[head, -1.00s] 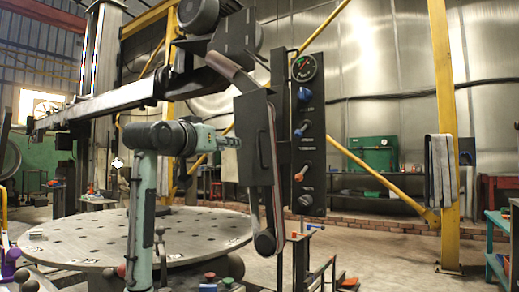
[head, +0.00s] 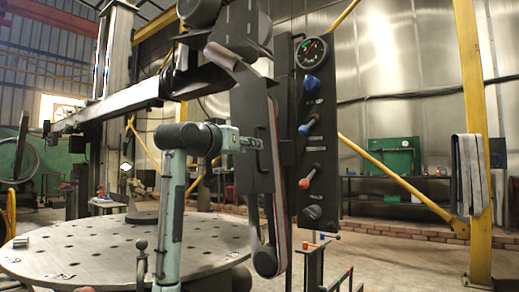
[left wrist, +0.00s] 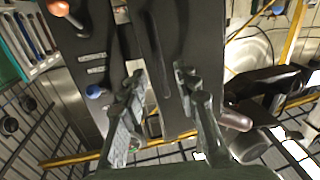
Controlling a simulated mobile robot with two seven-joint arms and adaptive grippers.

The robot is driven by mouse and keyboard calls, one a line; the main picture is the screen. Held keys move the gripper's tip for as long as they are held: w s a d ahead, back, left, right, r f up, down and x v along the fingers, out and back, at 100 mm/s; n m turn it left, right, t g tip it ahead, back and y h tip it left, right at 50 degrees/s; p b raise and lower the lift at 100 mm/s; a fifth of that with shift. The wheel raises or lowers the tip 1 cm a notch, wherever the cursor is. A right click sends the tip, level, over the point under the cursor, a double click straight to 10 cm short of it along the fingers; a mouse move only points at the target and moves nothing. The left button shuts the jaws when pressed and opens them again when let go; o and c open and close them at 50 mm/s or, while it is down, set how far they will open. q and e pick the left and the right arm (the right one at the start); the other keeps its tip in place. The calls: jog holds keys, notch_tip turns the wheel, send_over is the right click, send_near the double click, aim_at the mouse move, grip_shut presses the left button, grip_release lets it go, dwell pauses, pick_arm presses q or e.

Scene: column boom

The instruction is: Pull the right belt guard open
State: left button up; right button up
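The right belt guard (head: 244,112) is a tall dark plate with a slim upright bar on its face, beside the control panel (head: 330,188). A belt and round pulley (head: 266,262) show along its edge and below. My left gripper (head: 252,144) is in front of the guard at the bar's height. In the left wrist view the guard (left wrist: 188,35) fills the middle. The two fingers (left wrist: 160,76) stand apart with the slim bar of the guard in line with the gap. I cannot tell whether they touch it. My right gripper is not in view.
The control panel has a gauge (head: 311,53), blue knobs (head: 312,83) and an orange-tipped lever (head: 305,182). A round perforated table (head: 110,250) lies low at left. A dark boom (head: 110,115) crosses above it. A yellow post (head: 470,75) stands at right, with open floor before it.

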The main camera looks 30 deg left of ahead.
pick_arm(q)
jog(key=shift+w+a, duration=0.15)
jog(key=shift+w, duration=1.2)
jog(key=shift+w+a, duration=0.15)
jog(key=shift+w, duration=1.2)
grip_shut()
